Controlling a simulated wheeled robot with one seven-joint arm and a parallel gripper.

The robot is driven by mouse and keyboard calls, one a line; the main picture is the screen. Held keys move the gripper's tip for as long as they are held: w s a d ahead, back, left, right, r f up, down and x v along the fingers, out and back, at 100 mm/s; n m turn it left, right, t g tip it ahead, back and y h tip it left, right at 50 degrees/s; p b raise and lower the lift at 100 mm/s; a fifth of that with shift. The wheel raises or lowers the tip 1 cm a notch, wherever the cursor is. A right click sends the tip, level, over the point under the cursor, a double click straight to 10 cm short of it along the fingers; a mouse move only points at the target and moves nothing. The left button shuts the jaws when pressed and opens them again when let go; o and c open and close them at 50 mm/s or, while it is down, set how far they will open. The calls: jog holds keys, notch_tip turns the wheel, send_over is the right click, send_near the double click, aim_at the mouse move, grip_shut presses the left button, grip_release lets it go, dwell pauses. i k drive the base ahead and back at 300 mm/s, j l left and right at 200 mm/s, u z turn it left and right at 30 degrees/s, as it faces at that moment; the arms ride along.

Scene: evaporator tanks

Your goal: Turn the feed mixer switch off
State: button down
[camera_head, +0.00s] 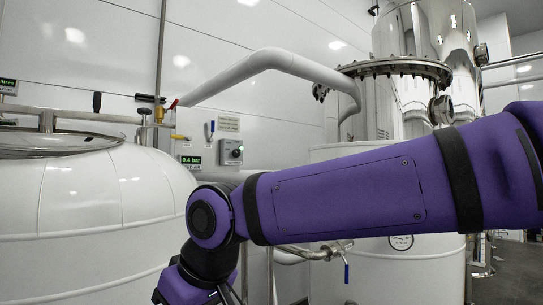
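A small grey switch box (231,152) is on the back wall, just right of the white tank on the left. It has a dark round knob (236,154) and a lit green lamp (241,148). Its lettering is too small to read, so I cannot confirm that it is the feed mixer switch. The knob's exact position is also too small to tell. My purple arm crosses the picture below and right of the box, then bends down out of the lower edge. My gripper is out of view.
A large white tank (90,225) fills the left. A green display reading 0.4 bar (191,160) is left of the box. A red-handled valve (173,103) and a white pipe (270,60) are above. A blue-handled valve (346,268) hangs below my arm. A steel vessel (395,105) stands right.

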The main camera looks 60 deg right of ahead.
aim_at(236, 154)
jog(key=z, duration=1.3)
jog(key=i+l, duration=0.75)
jog(key=z, duration=0.05)
